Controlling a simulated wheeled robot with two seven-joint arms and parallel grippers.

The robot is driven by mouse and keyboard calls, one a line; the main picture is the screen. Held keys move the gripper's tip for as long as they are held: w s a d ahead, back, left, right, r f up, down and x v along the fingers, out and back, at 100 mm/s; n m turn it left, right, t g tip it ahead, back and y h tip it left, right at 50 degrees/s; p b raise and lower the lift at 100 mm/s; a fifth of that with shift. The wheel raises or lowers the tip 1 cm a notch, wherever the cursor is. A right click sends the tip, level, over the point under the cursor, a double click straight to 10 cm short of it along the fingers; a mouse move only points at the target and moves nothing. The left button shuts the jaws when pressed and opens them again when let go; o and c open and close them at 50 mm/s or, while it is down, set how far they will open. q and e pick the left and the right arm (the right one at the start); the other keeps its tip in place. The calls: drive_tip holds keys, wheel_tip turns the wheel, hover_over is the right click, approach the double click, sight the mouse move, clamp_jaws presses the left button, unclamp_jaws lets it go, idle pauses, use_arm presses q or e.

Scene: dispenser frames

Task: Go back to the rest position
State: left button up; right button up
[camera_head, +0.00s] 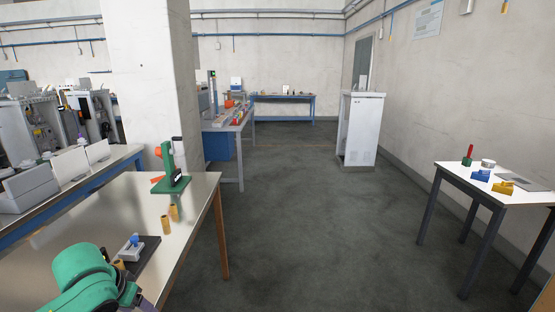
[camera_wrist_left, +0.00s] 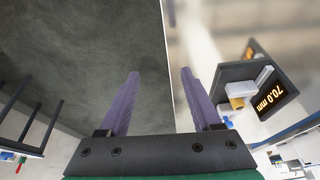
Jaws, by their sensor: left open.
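My left arm, green, comes in at the bottom left of the head view, over the near metal-topped table (camera_head: 90,215). In the left wrist view my left gripper (camera_wrist_left: 160,74) has its two purple fingers apart with nothing between them. A dark device with a lit display reading 70.0 mm (camera_wrist_left: 268,97) and a small yellowish cylinder (camera_wrist_left: 236,103) are to the right of the fingers, apart from them. My right gripper is not in view.
On the near table stand a green press (camera_head: 173,183), two tan cylinders (camera_head: 165,224) and a grey-and-blue fixture (camera_head: 132,248) on a dark plate. A small table (camera_head: 465,180) with tools is at right. The dark floor (camera_head: 310,210) between is clear. A white cabinet (camera_head: 358,130) stands farther back.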

use_arm(q)
drive_tip(key=s+d+f+m+h, duration=0.1)
drive_tip(key=s+d+f+m, duration=0.1)
drive_tip(key=s+d+f, duration=0.9)
drive_tip(key=s+a+f, duration=0.2)
drive_tip(key=s+f, duration=0.1)
drive_tip(key=s, duration=0.3)
wheel_tip(320, 180, down, 23)
drive_tip(key=s+g, duration=0.2)
drive_tip(key=s+a+f+g+y, duration=0.1)
drive_tip(key=s+a+f, duration=0.2)
drive_tip(key=s+f, duration=1)
drive_tip(key=s, duration=0.3)
drive_tip(key=shift+s+f, duration=0.2)
drive_tip(key=shift+s, duration=0.1)
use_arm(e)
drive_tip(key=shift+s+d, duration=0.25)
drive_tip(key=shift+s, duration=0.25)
